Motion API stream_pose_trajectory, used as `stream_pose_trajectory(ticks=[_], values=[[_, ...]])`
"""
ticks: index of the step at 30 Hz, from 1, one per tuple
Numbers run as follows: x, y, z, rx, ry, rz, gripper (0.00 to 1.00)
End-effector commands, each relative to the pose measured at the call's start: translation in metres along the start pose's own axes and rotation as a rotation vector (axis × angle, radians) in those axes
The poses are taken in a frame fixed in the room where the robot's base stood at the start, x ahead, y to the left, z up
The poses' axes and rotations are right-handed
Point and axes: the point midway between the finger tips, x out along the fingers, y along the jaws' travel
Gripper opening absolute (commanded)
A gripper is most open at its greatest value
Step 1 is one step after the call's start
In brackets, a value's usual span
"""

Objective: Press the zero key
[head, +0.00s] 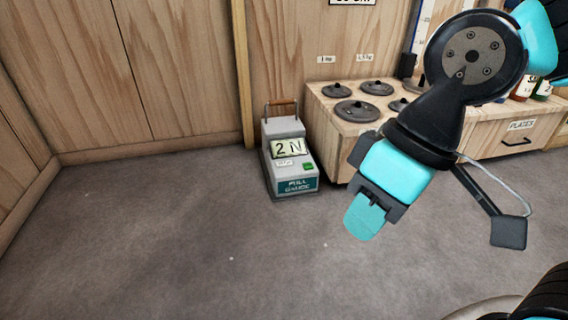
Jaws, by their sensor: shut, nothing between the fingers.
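A grey pull gauge (270,178) with a wooden handle on top stands on the floor beside a wooden cabinet. Its display panel (289,149) reads "2 N". Below the display, a small green key (308,166) sits at the right of its sloping face, with a white label (285,162) to its left; the label's text is too small to read. My gripper (364,218) is shut and empty, with teal fingers pointing down. In the picture it is to the right of and below the gauge, apart from it.
The low wooden cabinet (328,143) carries several dark round discs (357,111) and has a drawer marked "PLATES" (521,125). Bottles (543,89) stand at the far right. Wood-panelled walls (170,60) close the back and left. The grey floor (180,240) in front is clear.

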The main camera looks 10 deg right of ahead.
Motion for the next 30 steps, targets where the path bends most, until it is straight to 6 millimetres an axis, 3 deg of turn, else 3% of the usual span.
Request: stream_pose_trajectory(ticks=[10,14,20,30], values=[[-0.001,0.0,0.0,0.0,0.0,0.0,0.0],[-0.013,-0.004,-0.003,0.0,0.0,0.0,0.0],[-0.062,-0.019,-0.014,0.0,0.0,0.0,0.0],[-0.182,-0.056,-0.04,0.0,0.001,0.0,0.0]])
